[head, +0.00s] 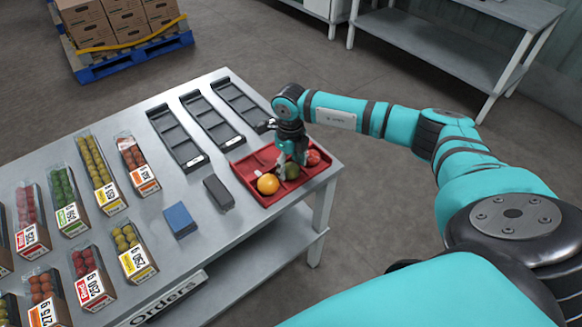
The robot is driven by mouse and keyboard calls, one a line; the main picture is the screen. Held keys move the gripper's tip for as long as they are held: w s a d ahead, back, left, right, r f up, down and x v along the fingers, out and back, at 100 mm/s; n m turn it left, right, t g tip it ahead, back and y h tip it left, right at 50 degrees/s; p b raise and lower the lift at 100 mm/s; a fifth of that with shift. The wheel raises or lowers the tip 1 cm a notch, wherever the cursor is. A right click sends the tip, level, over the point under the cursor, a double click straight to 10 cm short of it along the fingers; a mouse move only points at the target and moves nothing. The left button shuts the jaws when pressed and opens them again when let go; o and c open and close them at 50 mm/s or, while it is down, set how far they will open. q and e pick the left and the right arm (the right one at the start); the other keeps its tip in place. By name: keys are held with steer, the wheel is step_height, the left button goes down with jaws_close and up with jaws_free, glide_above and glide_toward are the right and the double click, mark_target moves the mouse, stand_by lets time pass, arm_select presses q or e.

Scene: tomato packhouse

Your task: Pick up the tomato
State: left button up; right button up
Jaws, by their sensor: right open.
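My right gripper (293,158) points down over the tray, close above the green tomato and beside the red one. It is open. Its fingertips are small in the picture, and I cannot tell whether they touch a tomato. My left gripper is not in view.
Three empty black trays (178,137) lie behind on the grey table (120,115). Clear packs of tomatoes (97,170) stand at the left. A blue box (180,220) and a dark box (218,192) lie in front of the red tray.

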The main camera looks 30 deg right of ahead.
steer(key=shift+f, duration=0.65)
steer(key=c, duration=0.6)
steer(key=shift+r, duration=0.15)
